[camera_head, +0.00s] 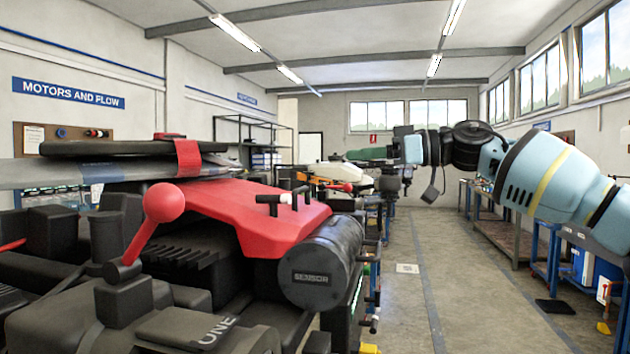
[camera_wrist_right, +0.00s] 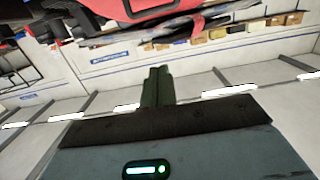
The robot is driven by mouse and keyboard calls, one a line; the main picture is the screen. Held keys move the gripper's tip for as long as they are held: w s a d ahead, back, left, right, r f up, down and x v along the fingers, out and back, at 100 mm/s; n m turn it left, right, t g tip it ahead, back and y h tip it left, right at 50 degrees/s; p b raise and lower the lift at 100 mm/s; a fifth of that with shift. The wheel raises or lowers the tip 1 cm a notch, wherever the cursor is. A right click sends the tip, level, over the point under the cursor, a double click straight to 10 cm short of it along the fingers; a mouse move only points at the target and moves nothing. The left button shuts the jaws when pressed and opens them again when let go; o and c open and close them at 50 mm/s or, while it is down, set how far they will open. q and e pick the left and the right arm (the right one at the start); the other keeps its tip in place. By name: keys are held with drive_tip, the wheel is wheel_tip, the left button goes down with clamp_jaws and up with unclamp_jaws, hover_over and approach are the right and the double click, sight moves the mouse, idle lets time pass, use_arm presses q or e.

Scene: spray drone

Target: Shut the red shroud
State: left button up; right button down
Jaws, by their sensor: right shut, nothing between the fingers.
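The red shroud (camera_head: 250,207) lies over the dark drone body in the head view, sloping down toward the round black sensor housing (camera_head: 322,262). Dark ribbed parts show under its near left edge; I cannot tell whether it is fully seated. My left gripper is not in view.
A red ball-ended lever (camera_head: 164,203) stands at the shroud's near left. A dark arm with a red band (camera_head: 187,158) lies behind the shroud. More equipment stands beyond along the left.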

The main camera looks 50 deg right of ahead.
hover_over(315, 212)
drive_tip(key=f, duration=0.1)
drive_tip(key=shift+s+d+f, duration=0.15)
drive_tip(key=shift+f, duration=0.15)
wheel_tip(315, 212, down, 3)
drive_tip(key=shift+r, duration=0.2)
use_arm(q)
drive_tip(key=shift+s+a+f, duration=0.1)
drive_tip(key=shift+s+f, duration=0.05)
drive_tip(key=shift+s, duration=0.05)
use_arm(e)
drive_tip(key=shift+f, duration=0.25)
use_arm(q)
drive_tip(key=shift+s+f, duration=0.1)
